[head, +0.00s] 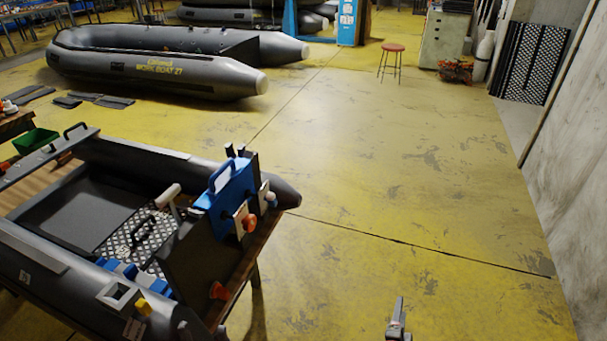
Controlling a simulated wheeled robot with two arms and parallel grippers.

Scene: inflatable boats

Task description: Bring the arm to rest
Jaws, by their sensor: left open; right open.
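My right gripper (397,322) shows at the bottom edge, right of centre. It is open and empty, over bare floor and apart from the boat. A small grey piece at the bottom edge, by the near end of the boat, looks like my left gripper (217,330). It is small and mostly cut off; it seems to hold nothing. Both arms are largely outside the picture. The small grey inflatable boat (55,255) rests on a wooden table at the left. A blue transom part (228,188) with orange knobs stands at its right end.
A large grey work boat (160,65) lies at the back left, with dark flat pieces beside it. A green bin (35,140) is at the left. A red stool (392,48), a cabinet (445,38) and a black rack (535,62) stand at the back right. The central yellow floor is clear.

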